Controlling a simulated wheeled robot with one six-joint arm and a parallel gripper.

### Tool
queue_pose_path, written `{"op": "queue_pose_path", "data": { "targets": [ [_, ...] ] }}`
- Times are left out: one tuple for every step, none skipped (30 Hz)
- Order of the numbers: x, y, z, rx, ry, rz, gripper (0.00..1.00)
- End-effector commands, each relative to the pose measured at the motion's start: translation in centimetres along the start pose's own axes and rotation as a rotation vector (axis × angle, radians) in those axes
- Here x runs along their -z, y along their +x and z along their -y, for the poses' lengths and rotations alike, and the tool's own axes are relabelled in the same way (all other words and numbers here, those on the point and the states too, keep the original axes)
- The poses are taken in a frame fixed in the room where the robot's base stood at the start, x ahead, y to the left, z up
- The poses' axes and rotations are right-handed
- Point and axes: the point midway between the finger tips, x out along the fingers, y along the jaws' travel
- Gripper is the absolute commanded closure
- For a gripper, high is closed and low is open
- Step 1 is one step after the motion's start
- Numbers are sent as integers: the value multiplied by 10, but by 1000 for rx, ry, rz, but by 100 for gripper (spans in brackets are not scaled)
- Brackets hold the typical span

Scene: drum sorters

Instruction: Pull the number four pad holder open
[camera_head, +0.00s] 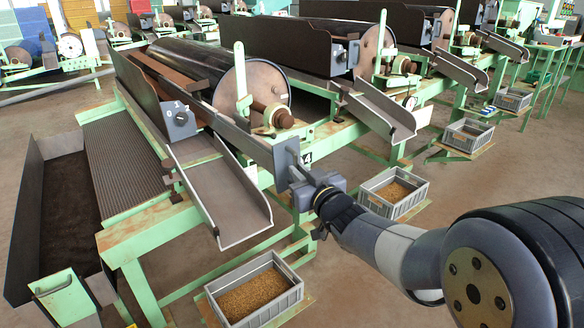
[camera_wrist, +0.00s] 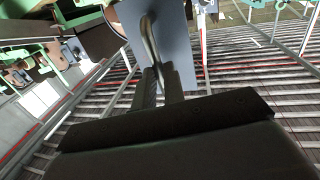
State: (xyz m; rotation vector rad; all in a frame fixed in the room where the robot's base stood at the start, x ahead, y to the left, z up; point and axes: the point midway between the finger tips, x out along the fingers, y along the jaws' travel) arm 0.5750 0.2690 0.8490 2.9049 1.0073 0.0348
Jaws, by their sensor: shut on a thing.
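The pad holder (camera_head: 284,158) is a dark grey bar with an end plate, at the front end of a drum sorter in the head view. A small white plate with a 4 (camera_head: 306,158) sits on the green frame just right of it. My gripper (camera_head: 297,178) is at the end plate. In the wrist view the blue-grey end plate (camera_wrist: 181,50) carries a bent metal handle (camera_wrist: 149,38). My gripper's two fingers (camera_wrist: 162,82) are shut on this handle. The contact itself is partly hidden in the head view.
A sloped metal chute (camera_head: 222,195) lies left of my gripper, with a grey crate of grain (camera_head: 258,295) below. Another crate (camera_head: 393,192) stands right, behind my forearm. The sorter's drum (camera_head: 262,90) is behind the holder. Open brown floor lies between the crates.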

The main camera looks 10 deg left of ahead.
Motion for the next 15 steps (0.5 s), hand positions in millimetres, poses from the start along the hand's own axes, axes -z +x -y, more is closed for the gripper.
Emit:
{"op": "queue_pose_path", "data": {
  "targets": [
    [0,-5,-2,-2,0,1,100],
    [0,-7,-2,-2,0,1,100],
    [0,-10,-2,-2,0,0,100],
    [0,-11,-3,-2,0,0,100],
    [0,-13,-3,-1,0,0,100],
    [0,-15,-3,-1,0,0,100],
    [0,-16,-3,-1,-1,0,100],
    [0,-17,-3,0,-1,0,100],
    [0,-18,-4,0,-1,0,100],
    [0,-18,-4,0,-1,0,100],
    [0,-18,-4,0,-1,0,100],
    [0,-19,-4,0,-1,0,100],
    [0,-19,-4,0,-1,0,100],
    [0,-19,-4,0,-1,0,100],
    [0,-19,-4,0,-1,0,100]
  ]
}}
